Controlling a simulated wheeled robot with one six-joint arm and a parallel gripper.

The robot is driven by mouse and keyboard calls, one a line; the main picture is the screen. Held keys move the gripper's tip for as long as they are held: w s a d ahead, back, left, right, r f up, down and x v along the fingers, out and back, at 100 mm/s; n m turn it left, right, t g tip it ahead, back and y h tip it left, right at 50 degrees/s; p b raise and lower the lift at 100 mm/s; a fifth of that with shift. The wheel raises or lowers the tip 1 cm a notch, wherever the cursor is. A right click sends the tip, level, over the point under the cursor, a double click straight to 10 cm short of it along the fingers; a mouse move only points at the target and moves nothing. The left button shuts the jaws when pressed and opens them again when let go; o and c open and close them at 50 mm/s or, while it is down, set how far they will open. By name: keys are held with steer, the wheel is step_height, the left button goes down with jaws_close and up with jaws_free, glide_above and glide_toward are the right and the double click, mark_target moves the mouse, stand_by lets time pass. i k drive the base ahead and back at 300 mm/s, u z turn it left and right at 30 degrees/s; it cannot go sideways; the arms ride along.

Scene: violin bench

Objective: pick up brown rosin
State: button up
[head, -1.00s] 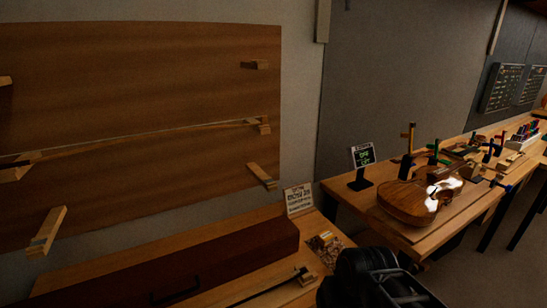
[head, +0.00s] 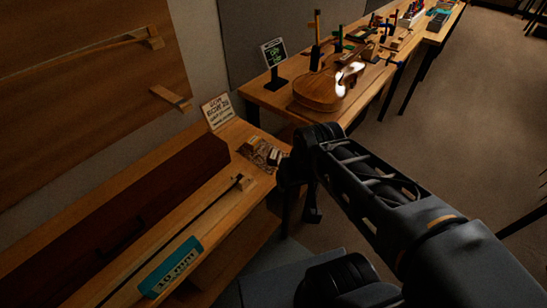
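Several small brownish pieces (head: 273,157) lie close together near the right end of the low wooden bench, below a printed sign. One of them may be the brown rosin, but they are too small and dark to tell apart. My arm reaches in from the lower right, and its end, with my gripper (head: 311,213), hangs just right of these pieces, past the bench's right end. The gripper is dark against a dark background. Its fingers cannot be made out, and no held thing shows.
A long dark brown case (head: 120,225) fills the bench's back. A bow (head: 190,222) lies in front, its end near a small wooden block (head: 244,182). A violin (head: 325,88) lies on the farther bench (head: 265,95).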

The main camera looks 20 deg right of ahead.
mark_target(275, 156)
steer(key=k, duration=0.5)
steer(key=z, duration=1.05)
steer(key=i, duration=0.9)
steer(key=u, duration=2)
